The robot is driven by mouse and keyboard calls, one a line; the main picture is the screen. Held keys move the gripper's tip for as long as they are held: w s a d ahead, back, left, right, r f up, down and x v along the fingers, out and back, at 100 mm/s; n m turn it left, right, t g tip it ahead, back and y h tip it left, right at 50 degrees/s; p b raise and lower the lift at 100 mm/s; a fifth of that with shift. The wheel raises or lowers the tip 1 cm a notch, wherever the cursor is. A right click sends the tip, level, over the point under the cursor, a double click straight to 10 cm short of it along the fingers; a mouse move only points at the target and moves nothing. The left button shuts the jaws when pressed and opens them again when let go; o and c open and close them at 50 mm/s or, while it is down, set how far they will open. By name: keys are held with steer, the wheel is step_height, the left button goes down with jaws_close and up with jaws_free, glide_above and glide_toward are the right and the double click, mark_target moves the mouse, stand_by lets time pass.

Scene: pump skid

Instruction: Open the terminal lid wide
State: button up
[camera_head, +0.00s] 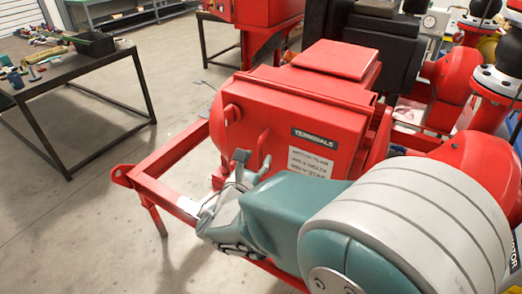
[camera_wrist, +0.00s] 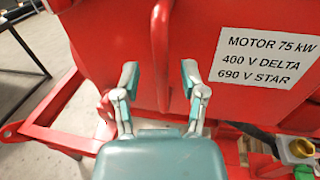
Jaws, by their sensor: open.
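The red terminal box (camera_head: 345,92) stands on the red skid frame. Its front lid (camera_head: 310,115) carries a black TERMINALS label and a white motor plate; it looks closed against the box. A red handle bar (camera_head: 264,142) stands out from the lid's left part. My gripper (camera_head: 253,162) is open and empty just in front of the lid, low on its left side. In the wrist view, the handle bar (camera_wrist: 160,45) hangs between the two spread fingers of my gripper (camera_wrist: 159,78). I cannot tell whether either finger touches it.
The red skid rail (camera_head: 165,190) runs below and left of the box. Red pipework with valves (camera_head: 495,85) crowds the right. A dark workbench (camera_head: 75,68) with tools stands far left. The floor between bench and skid is clear.

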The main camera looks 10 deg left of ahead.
steer(key=shift+w+d, duration=0.25)
steer(key=shift+w, duration=1)
jaws_close()
steer(key=shift+s, duration=0.1)
